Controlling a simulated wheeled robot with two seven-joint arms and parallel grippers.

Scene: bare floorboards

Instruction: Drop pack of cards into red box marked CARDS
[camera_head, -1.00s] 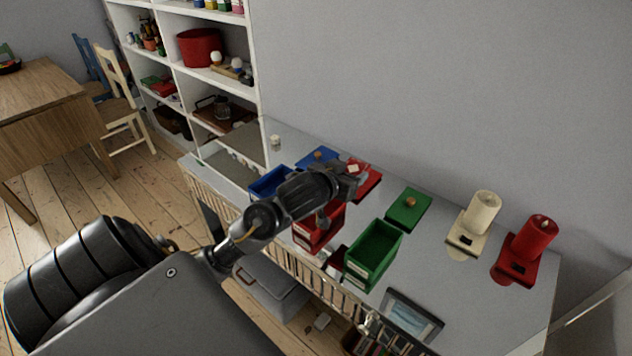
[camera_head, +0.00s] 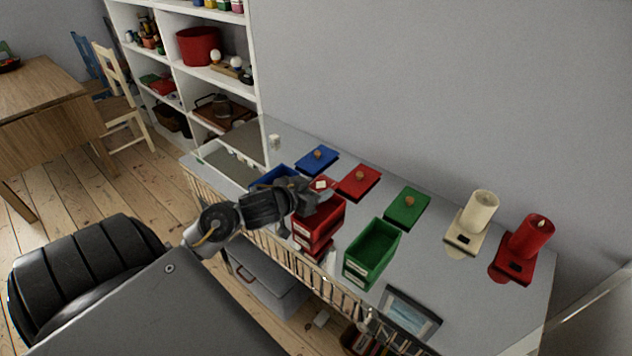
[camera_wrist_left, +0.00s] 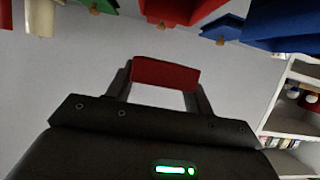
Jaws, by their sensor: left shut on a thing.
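My left gripper (camera_head: 316,191) is shut on the pack of cards (camera_head: 320,184), which shows red with a pale patch. In the left wrist view the red pack (camera_wrist_left: 165,73) sits between the two fingers. The gripper holds it above the back part of the red box (camera_head: 318,227), partly hiding that box's opening. The box has a pale label on its front that is too small to read. I cannot tell the exact height of the pack over the box. My right gripper is not in view.
A blue box (camera_head: 268,180) stands to the left and a green box (camera_head: 373,252) to the right. Blue (camera_head: 317,159), red (camera_head: 360,181) and green (camera_head: 408,207) lids lie behind. A white candle (camera_head: 482,212), a red candle (camera_head: 533,235) and a picture frame (camera_head: 410,314) are farther right.

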